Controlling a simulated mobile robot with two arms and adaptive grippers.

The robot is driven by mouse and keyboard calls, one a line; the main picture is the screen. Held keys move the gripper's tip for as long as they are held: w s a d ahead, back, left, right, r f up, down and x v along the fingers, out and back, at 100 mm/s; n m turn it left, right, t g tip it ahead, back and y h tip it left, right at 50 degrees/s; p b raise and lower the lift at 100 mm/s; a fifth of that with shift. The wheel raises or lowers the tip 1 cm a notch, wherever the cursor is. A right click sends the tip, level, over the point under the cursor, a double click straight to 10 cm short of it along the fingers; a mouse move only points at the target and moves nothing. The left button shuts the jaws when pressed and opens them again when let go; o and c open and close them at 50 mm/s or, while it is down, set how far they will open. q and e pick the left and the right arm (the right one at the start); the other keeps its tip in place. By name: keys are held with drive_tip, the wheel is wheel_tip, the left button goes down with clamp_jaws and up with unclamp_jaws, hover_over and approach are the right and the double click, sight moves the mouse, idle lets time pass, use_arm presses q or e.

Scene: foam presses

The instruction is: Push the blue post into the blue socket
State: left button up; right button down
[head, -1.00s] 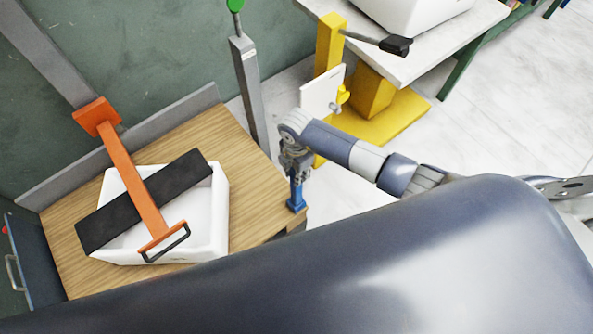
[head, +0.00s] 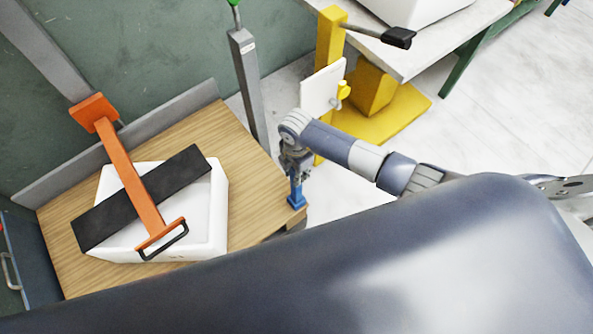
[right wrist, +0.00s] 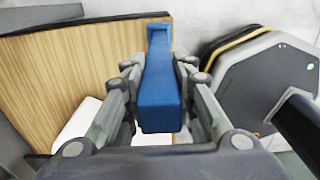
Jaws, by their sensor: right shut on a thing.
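The blue post (head: 296,186) stands roughly upright at the right corner of the wooden table. My right gripper (head: 295,168) is shut on it from above. In the right wrist view the blue post (right wrist: 160,90) lies between both fingers and runs away from the camera. A wider blue part, seemingly the blue socket (head: 297,202), is at the post's lower end by the table corner. I cannot tell how deep the post sits in it. My left gripper is not in view.
A white tub (head: 205,225) stands on the wooden table (head: 245,165), under a black bar (head: 105,220) and an orange lever (head: 130,180). A grey post (head: 247,85) and a yellow stand (head: 331,45) with a white plate (head: 322,90) rise behind my right gripper.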

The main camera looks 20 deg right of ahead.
drive_tip(key=shift+f, duration=0.25)
drive_tip(key=c, duration=1.2)
unclamp_jaws()
drive_tip(key=shift+c, duration=0.2)
wheel_tip(320, 180, up, 12)
drive_tip(key=shift+r, duration=0.1)
